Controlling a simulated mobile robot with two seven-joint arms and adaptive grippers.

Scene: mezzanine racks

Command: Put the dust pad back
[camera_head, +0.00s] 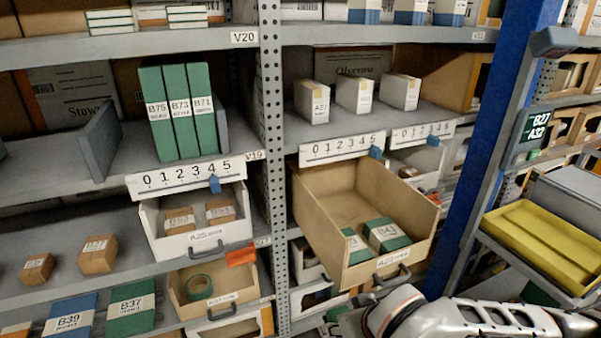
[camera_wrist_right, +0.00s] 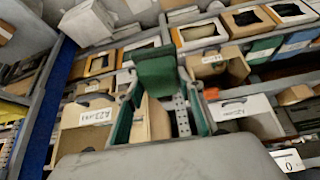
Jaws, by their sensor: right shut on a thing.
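My right gripper (camera_wrist_right: 158,100) shows in the right wrist view. It is shut on a dark green, flat-faced thing (camera_wrist_right: 156,72), which looks like the dust pad; no label on it can be read. In the head view my right arm comes in at the bottom right, and its fingers cannot be made out there. A tan open drawer (camera_head: 410,205) sticks out of the middle rack bay, with two green-and-white boxes (camera_head: 386,233) at its front. My left gripper is in neither view.
A white drawer (camera_head: 190,242) with small brown boxes is pulled out at left. Green binders (camera_head: 181,112) and white boxes (camera_head: 354,95) stand on the shelf above. A blue post (camera_head: 490,130) and a yellow tray (camera_head: 545,245) are at right. The open drawer's back half is bare.

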